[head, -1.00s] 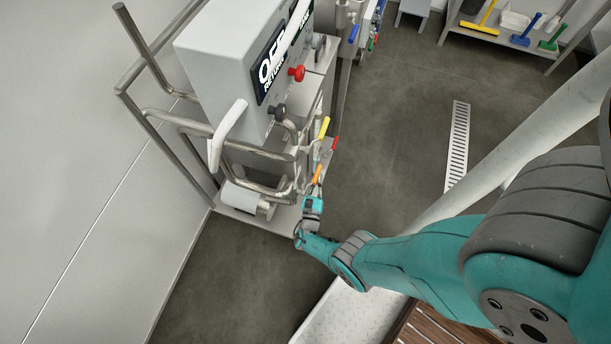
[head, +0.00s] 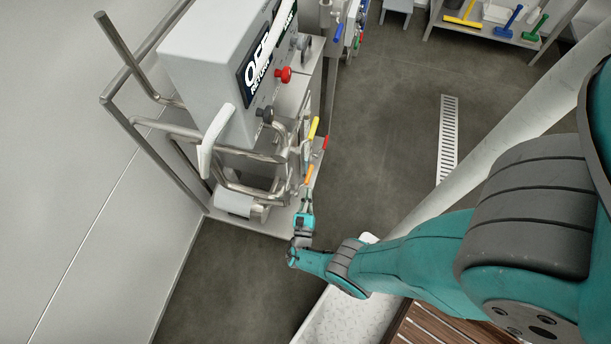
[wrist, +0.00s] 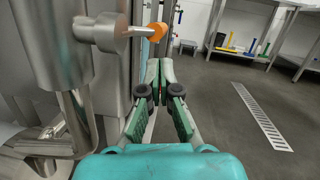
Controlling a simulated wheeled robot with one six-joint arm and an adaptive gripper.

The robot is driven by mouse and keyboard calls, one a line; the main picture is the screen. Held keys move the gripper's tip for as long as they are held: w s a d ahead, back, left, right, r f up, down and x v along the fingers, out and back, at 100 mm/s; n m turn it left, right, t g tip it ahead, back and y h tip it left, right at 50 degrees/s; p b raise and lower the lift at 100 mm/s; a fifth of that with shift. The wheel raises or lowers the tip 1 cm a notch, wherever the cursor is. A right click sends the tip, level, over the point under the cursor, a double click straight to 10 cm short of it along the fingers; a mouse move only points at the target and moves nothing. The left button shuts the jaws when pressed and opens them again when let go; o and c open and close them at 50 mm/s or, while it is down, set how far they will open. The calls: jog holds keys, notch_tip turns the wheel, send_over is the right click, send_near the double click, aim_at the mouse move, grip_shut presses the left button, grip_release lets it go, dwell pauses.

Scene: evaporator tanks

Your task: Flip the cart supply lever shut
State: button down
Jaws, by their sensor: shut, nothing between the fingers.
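A steel cart (head: 290,226) with a grey control box (head: 215,72) stands at the left of the head view. Levers with a yellow (head: 313,129), a red (head: 325,143) and an orange grip (head: 309,174) sit on pipes at its near right side. No label shows which is the supply lever. The orange grip is nearest my gripper and shows in the wrist view (wrist: 157,30) on a steel arm from a valve (wrist: 108,33). My gripper (wrist: 159,72) is shut and empty, its tips apart from and below the orange grip. It also shows in the head view (head: 306,196).
Steel pipes (wrist: 65,128) stand close on the left of my gripper. A pale rail (head: 215,140) juts from the cart. Open floor with a drain grate (head: 448,140) lies to the right. A shelf of brushes (head: 490,30) stands at the back.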

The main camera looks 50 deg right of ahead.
jog(key=v, duration=0.6)
jog(key=shift+a, duration=0.1)
dwell(0.5)
